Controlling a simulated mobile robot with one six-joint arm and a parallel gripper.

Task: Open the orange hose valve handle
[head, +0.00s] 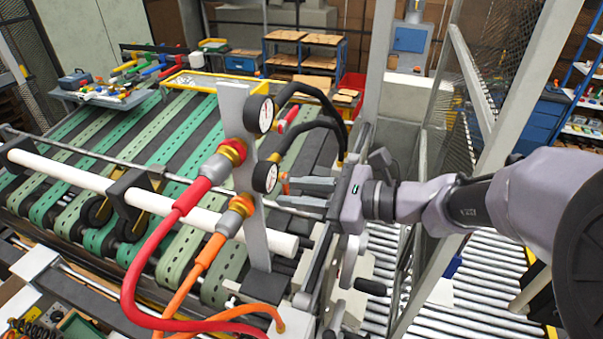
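An orange hose (205,255) runs up to a brass and orange fitting (236,213) on the left face of an upright grey plate (255,215). A small orange piece (285,183), which looks like the valve handle, shows on the right side of the plate, beside the lower gauge (266,177). My gripper (288,193) comes in from the right with its two grey fingers apart. The fingertips are close to the orange piece, and the upper finger partly covers it. I cannot tell whether they touch.
A red hose (165,225) and fitting (232,150) sit above the orange one. Black hoses (315,90) arch just above my gripper. A white roller bar (140,200) and green belts (190,125) lie left. A mesh-framed post (470,85) stands near my arm.

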